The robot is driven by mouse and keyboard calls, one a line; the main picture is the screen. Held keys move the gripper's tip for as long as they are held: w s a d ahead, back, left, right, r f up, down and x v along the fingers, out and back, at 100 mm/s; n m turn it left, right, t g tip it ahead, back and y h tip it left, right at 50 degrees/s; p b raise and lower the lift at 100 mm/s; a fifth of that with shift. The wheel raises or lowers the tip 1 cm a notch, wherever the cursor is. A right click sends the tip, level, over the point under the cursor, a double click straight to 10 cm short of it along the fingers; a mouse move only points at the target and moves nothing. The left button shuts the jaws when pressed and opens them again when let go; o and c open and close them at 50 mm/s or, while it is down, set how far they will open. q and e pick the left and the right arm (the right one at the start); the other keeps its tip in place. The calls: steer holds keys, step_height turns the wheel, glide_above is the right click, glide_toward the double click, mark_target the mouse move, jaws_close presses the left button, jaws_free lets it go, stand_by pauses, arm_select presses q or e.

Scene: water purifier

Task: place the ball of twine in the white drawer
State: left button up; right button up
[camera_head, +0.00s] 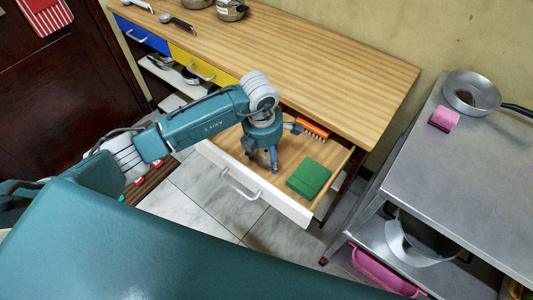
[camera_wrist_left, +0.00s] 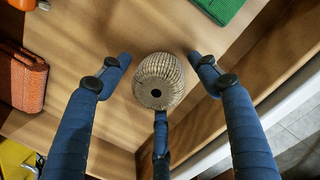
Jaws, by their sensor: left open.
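The white drawer (camera_head: 285,205) is pulled out below the wooden counter, its wooden floor showing. My left gripper (camera_head: 264,164) points down into the drawer with its fingers spread open. The ball of twine (camera_wrist_left: 158,82), beige and ribbed with a dark hole, lies between the open fingers in the left wrist view, over the drawer floor (camera_wrist_left: 95,35). The side fingers are apart from it; whether the lower finger touches it I cannot tell. In the head view the ball (camera_head: 262,158) is mostly hidden by the fingers. My right gripper is not in view.
A green folded item (camera_head: 308,178) and an orange brush (camera_head: 313,130) lie in the drawer. The yellow drawer (camera_head: 203,67) and blue drawer (camera_head: 142,34) are to the left. A metal cart (camera_head: 460,170) with a pan (camera_head: 472,93) stands at right.

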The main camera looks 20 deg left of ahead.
mark_target(264, 154)
arm_select(q)
step_height(264, 154, up, 12)
steer(key=s+p, duration=0.1)
steer(key=p, duration=0.7)
steer(key=shift+a+r, duration=0.2)
steer(key=shift+a, duration=0.05)
steer(key=shift+d, duration=0.1)
